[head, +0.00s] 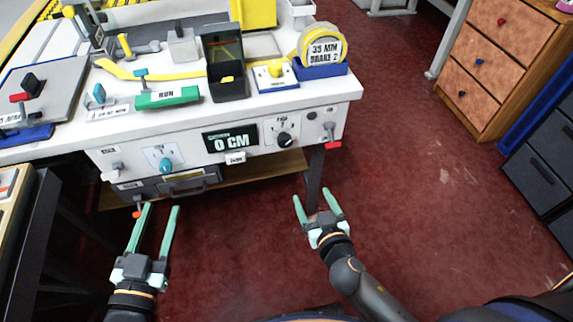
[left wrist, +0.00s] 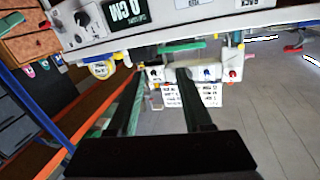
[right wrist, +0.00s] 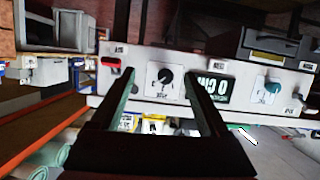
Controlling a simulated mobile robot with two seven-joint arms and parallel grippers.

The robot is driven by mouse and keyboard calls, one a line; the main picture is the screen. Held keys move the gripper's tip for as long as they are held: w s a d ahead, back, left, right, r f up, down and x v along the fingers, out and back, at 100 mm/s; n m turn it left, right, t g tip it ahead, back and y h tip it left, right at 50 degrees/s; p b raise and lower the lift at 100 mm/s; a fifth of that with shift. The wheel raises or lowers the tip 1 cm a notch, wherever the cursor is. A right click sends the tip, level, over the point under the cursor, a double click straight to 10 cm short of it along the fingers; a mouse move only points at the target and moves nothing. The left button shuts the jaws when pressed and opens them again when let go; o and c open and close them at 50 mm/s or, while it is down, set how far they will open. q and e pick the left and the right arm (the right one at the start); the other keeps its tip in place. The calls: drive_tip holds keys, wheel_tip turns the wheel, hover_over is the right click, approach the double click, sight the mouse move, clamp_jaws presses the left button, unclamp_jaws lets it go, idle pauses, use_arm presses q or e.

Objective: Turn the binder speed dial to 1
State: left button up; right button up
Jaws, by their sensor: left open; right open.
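The white machine front carries two dials. A black dial (head: 284,140) on a white scale plate sits right of the 0 CM display (head: 230,141). A teal knob (head: 165,165) on another plate sits to the left. The small labels are too blurred to tell which is the speed dial or its setting. The black dial also shows in the right wrist view (right wrist: 165,75), between my fingers, and in the left wrist view (left wrist: 82,18). My right gripper (head: 313,195) is open and empty, below and right of the black dial. My left gripper (head: 161,208) is open and empty, below the teal knob.
A red lever (head: 332,143) sits right of the black dial. A drawer (head: 188,181) with a handle hangs under the left front. A yellow tape roll (head: 322,45) and a green RUN bar (head: 168,97) are on the top. The red floor (head: 400,180) at right is clear.

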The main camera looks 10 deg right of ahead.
drive_tip(key=w+a+t+b, duration=0.2)
drive_tip(key=w+t+b, duration=0.1)
drive_tip(key=w+b, duration=0.15)
approach(286, 145)
drive_tip(key=w, duration=0.3)
drive_tip(key=shift+t, duration=0.4)
drive_tip(key=w, duration=0.5)
drive_tip(key=shift+w+f+p, duration=0.1)
drive_tip(key=shift+f+p, duration=0.2)
use_arm(q)
drive_tip(key=shift+d+f, duration=0.15)
drive_tip(key=shift+f, duration=0.75)
drive_tip(key=shift+d+f, duration=0.15)
drive_tip(key=shift+f, duration=0.75)
use_arm(e)
drive_tip(key=shift+w, duration=0.6)
drive_tip(key=shift+c, duration=0.2)
clamp_jaws()
